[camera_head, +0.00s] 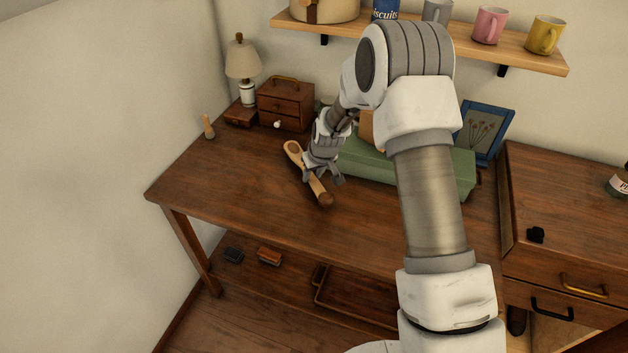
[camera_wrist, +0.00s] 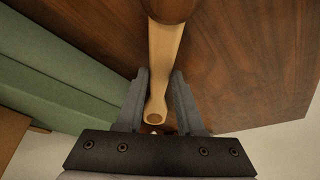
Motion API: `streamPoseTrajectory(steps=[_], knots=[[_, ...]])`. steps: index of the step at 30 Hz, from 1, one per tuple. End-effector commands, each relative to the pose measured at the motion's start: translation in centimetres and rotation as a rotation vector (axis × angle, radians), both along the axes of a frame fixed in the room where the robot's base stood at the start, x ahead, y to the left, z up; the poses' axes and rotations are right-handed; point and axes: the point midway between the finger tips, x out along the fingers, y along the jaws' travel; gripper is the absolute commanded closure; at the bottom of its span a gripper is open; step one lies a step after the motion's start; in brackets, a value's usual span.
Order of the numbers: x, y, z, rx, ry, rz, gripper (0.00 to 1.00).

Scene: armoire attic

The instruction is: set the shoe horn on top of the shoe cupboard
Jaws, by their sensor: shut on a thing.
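The shoe horn (camera_head: 295,152) is pale wood with a darker brown knob at its near end. It is over the left part of the wooden table, and I cannot tell whether it still touches the top. My gripper (camera_head: 322,178) is shut on its middle part. In the wrist view the shoe horn (camera_wrist: 164,65) runs lengthwise between the fingers of my gripper (camera_wrist: 159,105), its knob at the top edge. A dark wooden cupboard (camera_head: 575,225) with drawers stands at the right; it looks like the shoe cupboard. Its top is partly out of frame.
A green box (camera_head: 440,170) lies behind my gripper on the table (camera_head: 240,190). A framed picture (camera_head: 487,132), small drawer chest (camera_head: 285,103) and lamp (camera_head: 243,65) stand at the back. A small black object (camera_head: 536,235) and a jar (camera_head: 620,183) are on the cupboard. A mug shelf (camera_head: 420,38) hangs above.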

Motion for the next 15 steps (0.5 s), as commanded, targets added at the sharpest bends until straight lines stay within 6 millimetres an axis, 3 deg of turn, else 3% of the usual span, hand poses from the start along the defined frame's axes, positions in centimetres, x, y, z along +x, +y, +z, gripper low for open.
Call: streamPoseTrajectory(steps=[4, 15], knots=[[0.0, 0.0, -2.3, 0.000, 0.002, -0.001, 1.00], [0.0, 0.0, -2.8, 0.000, 0.000, -0.001, 1.00]])
